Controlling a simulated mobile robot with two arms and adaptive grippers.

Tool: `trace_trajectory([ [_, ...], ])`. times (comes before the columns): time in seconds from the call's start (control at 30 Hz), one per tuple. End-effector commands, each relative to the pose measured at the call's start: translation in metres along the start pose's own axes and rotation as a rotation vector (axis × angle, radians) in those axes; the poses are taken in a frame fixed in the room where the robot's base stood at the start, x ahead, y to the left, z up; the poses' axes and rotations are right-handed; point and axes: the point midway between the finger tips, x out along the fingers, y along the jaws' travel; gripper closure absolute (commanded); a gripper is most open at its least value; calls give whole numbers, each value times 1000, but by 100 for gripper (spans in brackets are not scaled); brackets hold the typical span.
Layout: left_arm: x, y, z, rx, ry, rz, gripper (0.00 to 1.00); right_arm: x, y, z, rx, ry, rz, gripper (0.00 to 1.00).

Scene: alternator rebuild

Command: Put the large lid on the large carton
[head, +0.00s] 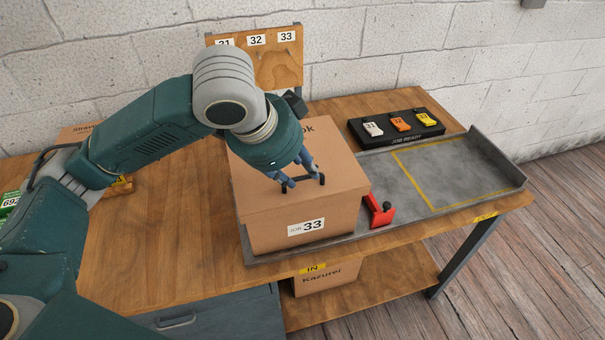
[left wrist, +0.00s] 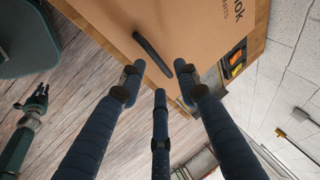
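The large carton (head: 285,233) stands on the left part of the grey metal tray, with a "JOB 33" label on its front. The large lid (head: 345,172) lies on top of it, looks level, and its rim overlaps the carton's walls. A dark bar handle (left wrist: 152,53) is on the lid's top. My left gripper (head: 303,183) is over the lid at the handle. In the left wrist view its fingers are spread, with the handle just beyond the tips and not clamped. My right gripper (left wrist: 37,99) shows small at the left of that view, away from the carton.
A red clamp-like piece (head: 378,211) with a black knob sits right of the carton. The tray's yellow-outlined area (head: 430,205) is empty. A black "JOB READY" holder (head: 430,136) with coloured tags stands behind. A numbered board (head: 290,68) rises behind the carton. Another carton (head: 325,279) is below.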

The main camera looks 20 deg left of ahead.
Motion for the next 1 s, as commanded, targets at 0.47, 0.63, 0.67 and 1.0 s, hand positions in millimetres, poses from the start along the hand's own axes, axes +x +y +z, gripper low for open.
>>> trace_trajectory([
  [0.47,-78,0,0,0,1,-2,68,3,1,2,2,-3,1,83],
  [0.63,-82,0,0,0,0,-1,68,3,2,2,1,-4,2,83],
  [0.67,-82,0,0,0,0,-1,68,3,2,3,1,-4,3,83],
  [1.0,-80,1,0,0,1,1,68,3,4,4,0,-6,5,83],
])
